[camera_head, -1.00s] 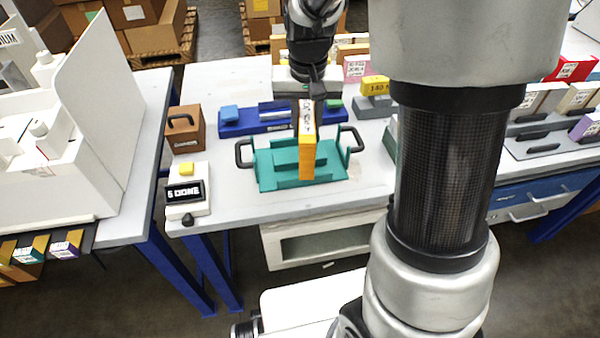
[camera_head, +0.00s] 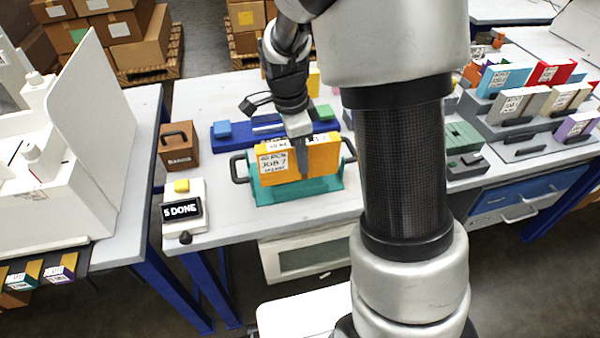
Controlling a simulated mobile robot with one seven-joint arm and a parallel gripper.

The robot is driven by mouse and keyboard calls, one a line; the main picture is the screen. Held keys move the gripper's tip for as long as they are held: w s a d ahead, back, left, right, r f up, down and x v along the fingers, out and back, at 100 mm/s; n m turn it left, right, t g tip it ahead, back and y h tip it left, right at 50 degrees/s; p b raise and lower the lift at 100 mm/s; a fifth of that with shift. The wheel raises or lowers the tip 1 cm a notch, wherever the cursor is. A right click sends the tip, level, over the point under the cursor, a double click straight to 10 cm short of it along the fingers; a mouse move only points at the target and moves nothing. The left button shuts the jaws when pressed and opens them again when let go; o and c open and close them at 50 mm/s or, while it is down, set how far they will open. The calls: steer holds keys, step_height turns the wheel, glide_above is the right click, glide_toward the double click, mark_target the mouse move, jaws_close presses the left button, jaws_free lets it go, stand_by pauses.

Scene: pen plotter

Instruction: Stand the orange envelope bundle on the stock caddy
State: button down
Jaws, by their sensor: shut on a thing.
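The orange envelope bundle (camera_head: 322,156) is a flat upright block with a white label reading "JOB 7" on its left part. My gripper (camera_head: 303,160) comes down from above and is shut on the bundle near its middle. The bundle is upright with its broad face toward the camera, over the teal stock caddy (camera_head: 300,190) with dark side handles. Its lower edge lies at or just above the caddy's tray. I cannot tell whether it touches. The bundle hides most of the caddy's inside.
A blue tray (camera_head: 228,138) lies just behind the caddy. A brown box (camera_head: 178,150) and a white counter reading "5 DONE" (camera_head: 183,210) stand to the left. A grey-green holder (camera_head: 463,150) and racks with coloured bundles (camera_head: 550,75) stand to the right. My arm blocks the middle right.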

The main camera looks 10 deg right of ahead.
steer(key=shift+f+b, duration=0.4)
steer(key=shift+f, duration=1.7)
steer(key=shift+f, duration=0.1)
steer(key=shift+f, duration=0.15)
steer(key=c, duration=1.4)
jaws_free()
steer(key=shift+c, duration=0.2)
